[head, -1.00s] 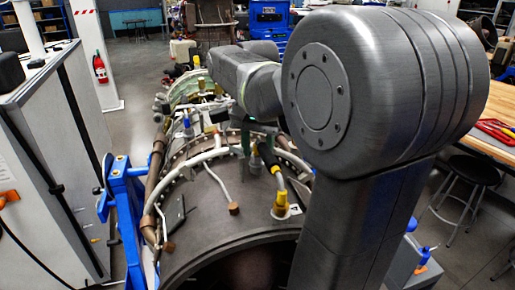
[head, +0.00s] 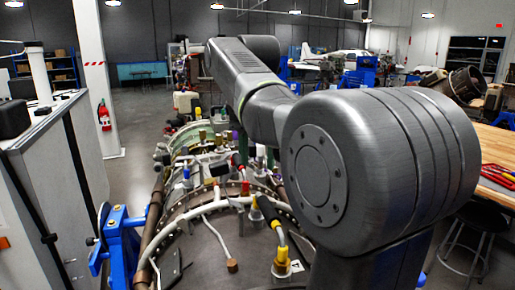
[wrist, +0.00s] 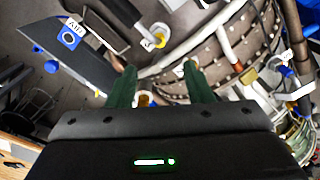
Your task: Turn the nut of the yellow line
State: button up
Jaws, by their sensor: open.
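A line with a yellow fitting (head: 281,258) at its lower end and a black sleeve stands on the grey engine casing, near the front, in the head view. A yellow fitting (wrist: 160,33) with a white tag also shows at the top of the wrist view, beyond my fingertips; I cannot tell for sure that it is the same one. My gripper (wrist: 160,76) has its two green fingers spread apart, with nothing clamped between them. A small brownish fitting shows in the gap, close to the palm. In the head view my arm hides most of the gripper.
Pipes, a bolted flange (wrist: 228,62) and several coloured fittings crowd the engine around the gripper. A blue stand bracket (head: 118,228) is at the left. A grey cabinet (head: 60,190) stands further left, and a wooden bench (head: 495,165) at the right.

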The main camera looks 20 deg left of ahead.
aim_at(257, 211)
jog(key=shift+r, duration=1)
jog(key=f+n+b, duration=0.1)
jog(key=f+n, duration=0.3)
jog(key=f+n+b, duration=0.1)
jog(key=f+n, duration=0.3)
jog(key=f, duration=0.1)
jog(key=s+f+n+b, duration=0.1)
jog(key=f+n, duration=0.3)
jog(key=shift+d+f+b, duration=0.25)
jog(key=shift+f+b, duration=0.1)
jog(key=shift+f, duration=0.05)
jog(key=c, duration=1)
